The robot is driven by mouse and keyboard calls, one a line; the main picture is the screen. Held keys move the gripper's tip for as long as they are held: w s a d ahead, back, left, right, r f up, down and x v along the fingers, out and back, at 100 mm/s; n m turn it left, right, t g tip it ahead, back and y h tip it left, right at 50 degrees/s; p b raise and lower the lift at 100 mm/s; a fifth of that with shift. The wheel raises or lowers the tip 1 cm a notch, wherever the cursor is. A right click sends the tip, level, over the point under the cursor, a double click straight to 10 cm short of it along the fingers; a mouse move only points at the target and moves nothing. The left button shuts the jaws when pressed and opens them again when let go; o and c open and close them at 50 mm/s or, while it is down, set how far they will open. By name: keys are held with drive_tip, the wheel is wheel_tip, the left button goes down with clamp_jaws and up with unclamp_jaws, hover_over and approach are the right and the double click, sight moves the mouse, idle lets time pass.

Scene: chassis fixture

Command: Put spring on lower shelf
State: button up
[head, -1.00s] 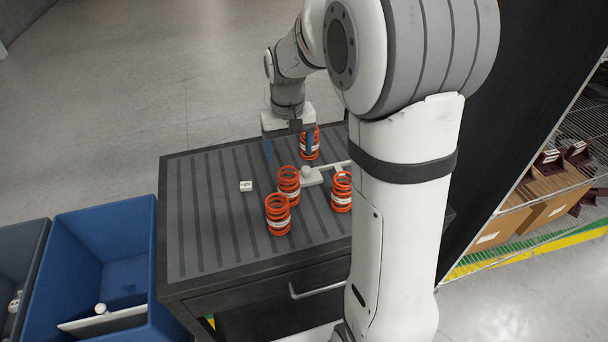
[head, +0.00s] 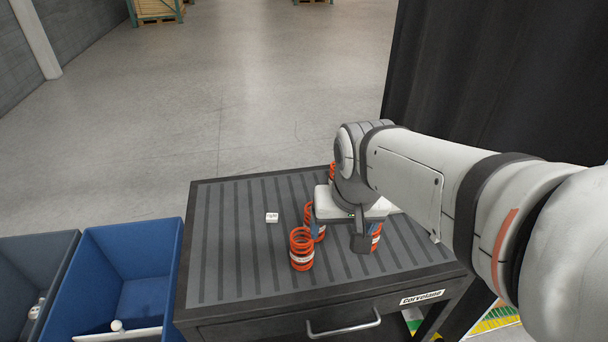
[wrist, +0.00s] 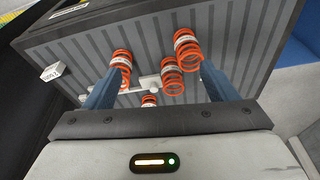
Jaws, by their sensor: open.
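Several orange coil springs with white bands stand on the ribbed grey top of a dark cabinet (head: 240,250). In the head view, one spring (head: 302,250) is at the front left and another (head: 315,222) just behind it. A third spring (head: 376,238) is partly hidden by my gripper (head: 343,236), and a fourth (head: 333,172) shows behind the arm. In the wrist view, my gripper (wrist: 158,88) is open and empty above the springs. Its left finger overlaps the edge of one spring (wrist: 121,65); contact cannot be told. I cannot clearly make out the lower shelf.
A white bar-like part (wrist: 150,83) lies among the springs. Blue bin (head: 160,255) and grey bin (head: 30,265) stand to the left. A drawer handle (head: 343,328) juts from the front.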

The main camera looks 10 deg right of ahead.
sight(307, 215)
drive_tip(key=w+f+m+g+b, duration=0.1)
drive_tip(key=w+f+m, duration=0.4)
drive_tip(key=w, duration=0.4)
drive_tip(key=w+f+m+g+b, duration=0.1)
drive_tip(key=w+f+m+g, duration=0.15)
drive_tip(key=w+f, duration=0.55)
drive_tip(key=shift+t, duration=0.35)
drive_tip(key=f, duration=0.1)
drive_tip(key=w+f+p, duration=0.1)
drive_tip(key=f, duration=0.1)
drive_tip(key=w+f, duration=0.1)
drive_tip(key=f, duration=0.1)
drive_tip(key=shift+w+a+f+p, duration=0.1)
drive_tip(key=shift+a+f+p, duration=0.1)
drive_tip(key=shift+p, duration=0.2)
drive_tip(key=shift+r, duration=0.1)
drive_tip(key=c, duration=1.3)
drive_tip(key=shift+r, duration=0.1)
drive_tip(key=shift+c, duration=0.8)
